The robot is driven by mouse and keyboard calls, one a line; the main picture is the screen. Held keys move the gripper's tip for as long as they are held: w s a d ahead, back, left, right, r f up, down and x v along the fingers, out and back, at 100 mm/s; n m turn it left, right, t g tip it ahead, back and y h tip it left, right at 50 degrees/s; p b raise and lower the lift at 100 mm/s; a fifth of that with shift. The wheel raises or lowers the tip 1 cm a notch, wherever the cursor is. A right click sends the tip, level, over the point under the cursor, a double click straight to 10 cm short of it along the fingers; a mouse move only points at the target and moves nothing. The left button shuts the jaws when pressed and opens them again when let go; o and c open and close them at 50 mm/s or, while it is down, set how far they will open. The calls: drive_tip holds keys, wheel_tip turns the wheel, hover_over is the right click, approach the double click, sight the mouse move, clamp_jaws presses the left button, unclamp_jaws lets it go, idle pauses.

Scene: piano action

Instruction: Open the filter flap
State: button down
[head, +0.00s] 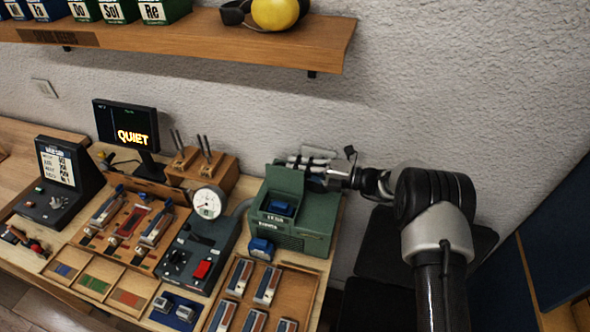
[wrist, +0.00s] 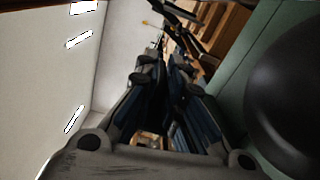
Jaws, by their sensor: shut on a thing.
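The green filter box (head: 305,240) stands at the right end of the bench. Its filter flap (head: 285,180) stands raised, about upright, at the back of the box. A blue block (head: 281,208) shows in the opening in front of it. My gripper (head: 308,163) reaches in from the right and is at the flap's upper edge. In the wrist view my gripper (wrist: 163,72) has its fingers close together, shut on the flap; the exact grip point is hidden. A green surface (wrist: 232,75) lies beside the fingers there.
A control unit with a gauge (head: 208,203) stands left of the box, and a wooden tray (head: 248,310) lies in front. A shelf (head: 200,40) hangs above. A dark round thing (wrist: 290,100) is close in the wrist view.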

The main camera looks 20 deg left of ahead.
drive_tip(key=shift+w+f+m, duration=0.4)
drive_tip(key=shift+w+m, duration=0.15)
drive_tip(key=shift+m, duration=0.25)
drive_tip(key=shift+f, duration=0.1)
drive_tip(key=c, duration=1.7)
unclamp_jaws()
drive_tip(key=shift+d, duration=0.1)
drive_tip(key=w+d, duration=0.1)
drive_tip(key=d, duration=1)
drive_tip(key=shift+w+d, duration=0.15)
drive_tip(key=shift+d, duration=0.25)
